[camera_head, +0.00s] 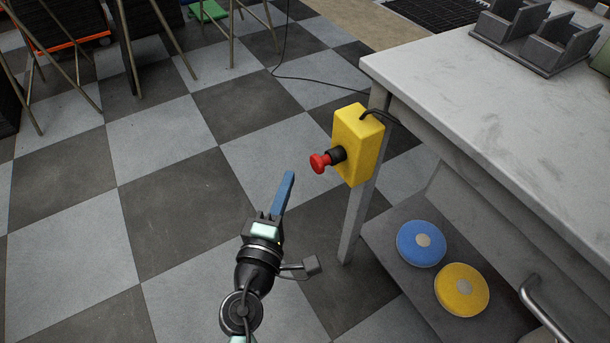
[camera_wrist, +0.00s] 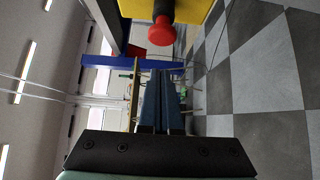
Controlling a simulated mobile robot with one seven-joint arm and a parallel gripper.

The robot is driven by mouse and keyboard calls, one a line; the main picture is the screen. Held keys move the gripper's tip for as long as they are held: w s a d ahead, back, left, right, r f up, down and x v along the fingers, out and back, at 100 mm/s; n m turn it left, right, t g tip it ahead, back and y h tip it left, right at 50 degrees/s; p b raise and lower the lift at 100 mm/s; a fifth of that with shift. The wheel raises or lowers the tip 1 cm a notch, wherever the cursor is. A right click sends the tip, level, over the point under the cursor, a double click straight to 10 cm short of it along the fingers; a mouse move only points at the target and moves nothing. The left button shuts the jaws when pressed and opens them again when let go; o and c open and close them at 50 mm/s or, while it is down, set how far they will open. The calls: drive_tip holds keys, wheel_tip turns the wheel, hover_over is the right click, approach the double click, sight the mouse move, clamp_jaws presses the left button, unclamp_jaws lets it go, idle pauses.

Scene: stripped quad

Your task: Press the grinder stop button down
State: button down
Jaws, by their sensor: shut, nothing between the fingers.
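The stop button is a red mushroom head (camera_head: 320,163) on a black collar, on the side of a yellow box (camera_head: 361,143). The box is fixed at the table's near left leg, just below the tabletop corner. In the wrist view the red button (camera_wrist: 161,31) is at the top centre, with the yellow box (camera_wrist: 196,10) behind it. My gripper (camera_head: 289,176) is shut and empty, its blue fingers together. In the head view it is to the left of the button and apart from it. The button shows above the fingertips in the wrist view.
A grey workbench (camera_head: 450,100) fills the right side, with a dark rack (camera_head: 535,40) on top. A lower shelf holds a blue disc (camera_head: 421,243) and a yellow disc (camera_head: 462,290). A black cable (camera_head: 310,80) lies on the floor.

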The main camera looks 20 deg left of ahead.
sight(311, 162)
drive_tip(key=shift+w+d, duration=1.25)
drive_tip(key=shift+w, duration=0.2)
